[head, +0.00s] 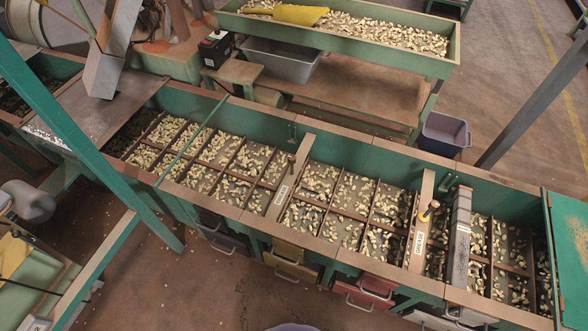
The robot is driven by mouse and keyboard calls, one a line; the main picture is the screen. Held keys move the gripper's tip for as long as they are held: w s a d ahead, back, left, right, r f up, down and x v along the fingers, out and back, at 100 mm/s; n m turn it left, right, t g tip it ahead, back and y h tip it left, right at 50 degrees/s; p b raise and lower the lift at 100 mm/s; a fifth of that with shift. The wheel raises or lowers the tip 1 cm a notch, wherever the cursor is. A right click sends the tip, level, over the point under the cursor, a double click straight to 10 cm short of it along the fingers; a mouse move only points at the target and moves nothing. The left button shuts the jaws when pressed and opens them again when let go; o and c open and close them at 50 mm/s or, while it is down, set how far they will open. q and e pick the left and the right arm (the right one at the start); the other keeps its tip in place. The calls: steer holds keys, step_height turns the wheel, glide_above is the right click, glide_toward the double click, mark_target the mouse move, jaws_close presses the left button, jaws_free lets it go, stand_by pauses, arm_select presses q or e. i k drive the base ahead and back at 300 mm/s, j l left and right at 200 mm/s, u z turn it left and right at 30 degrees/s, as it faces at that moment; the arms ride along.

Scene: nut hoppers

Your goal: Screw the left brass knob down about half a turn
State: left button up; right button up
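The left brass knob (291,160) stands on a pale divider board (297,172) that crosses the long green hopper. It looks small and dark here, and its threads cannot be made out. A second, brighter brass knob (433,205) stands upright on the right divider board (421,222). Neither of my grippers is in view, and nothing touches either knob.
The green hopper (370,160) holds gridded compartments of pale nuts. A grey block (460,232) lies across it at right. Drawers with handles (290,262) jut out along its front. Green posts (90,140) cross the left side. A grey bin (443,134) stands behind.

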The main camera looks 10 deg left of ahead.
mark_target(292, 159)
steer(key=j+z, duration=0.25)
steer(key=j, duration=0.7)
steer(key=k+j+z, duration=0.1)
steer(key=j+z, duration=0.2)
steer(key=j, duration=0.6)
